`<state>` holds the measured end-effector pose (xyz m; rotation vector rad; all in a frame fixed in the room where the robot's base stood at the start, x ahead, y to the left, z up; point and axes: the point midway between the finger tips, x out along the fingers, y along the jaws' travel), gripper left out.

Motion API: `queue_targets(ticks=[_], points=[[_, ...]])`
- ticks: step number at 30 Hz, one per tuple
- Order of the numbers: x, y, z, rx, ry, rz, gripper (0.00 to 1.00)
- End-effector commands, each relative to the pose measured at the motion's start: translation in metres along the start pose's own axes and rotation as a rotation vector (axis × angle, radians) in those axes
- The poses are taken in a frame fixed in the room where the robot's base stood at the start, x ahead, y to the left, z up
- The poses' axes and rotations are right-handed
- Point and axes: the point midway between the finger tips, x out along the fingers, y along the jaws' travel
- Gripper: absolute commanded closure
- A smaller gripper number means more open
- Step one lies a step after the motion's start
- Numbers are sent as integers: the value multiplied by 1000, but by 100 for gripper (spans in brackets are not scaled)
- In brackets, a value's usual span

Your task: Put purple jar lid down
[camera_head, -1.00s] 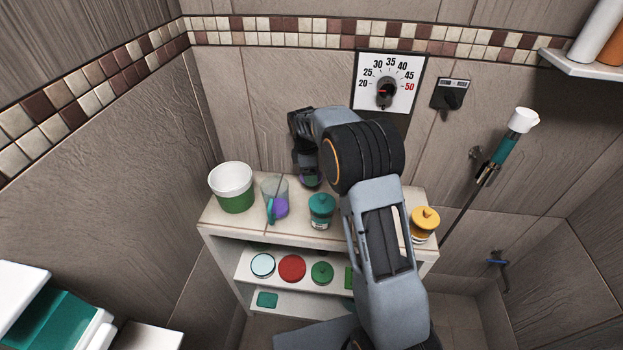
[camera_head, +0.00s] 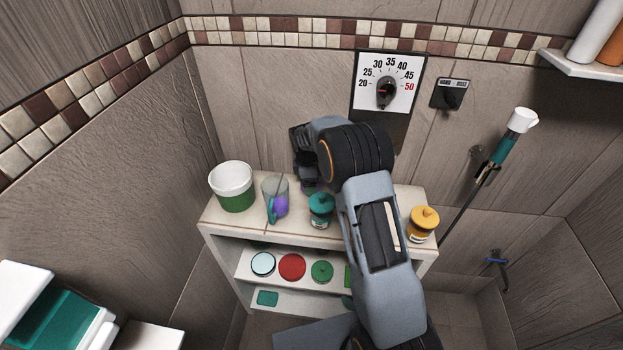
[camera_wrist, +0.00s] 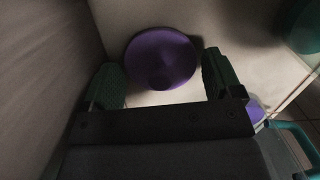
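A green-and-white tub (camera_head: 233,187), a clear cup (camera_head: 273,188) with a purple item inside, and a teal jar (camera_head: 321,210) stand left of and in front of my gripper. A yellow jar (camera_head: 423,223) stands at the right end. The wall is close behind.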

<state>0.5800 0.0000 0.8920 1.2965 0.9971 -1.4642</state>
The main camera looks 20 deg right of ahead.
Motion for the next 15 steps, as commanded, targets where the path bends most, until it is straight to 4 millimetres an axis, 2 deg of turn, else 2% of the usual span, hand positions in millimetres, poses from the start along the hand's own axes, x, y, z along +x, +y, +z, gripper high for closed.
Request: queue_targets(ticks=[8,11,15], points=[[-5,0,1,0,0,1,15],[-15,1,0,0,1,5,15],[-37,1,0,-1,1,4,15]])
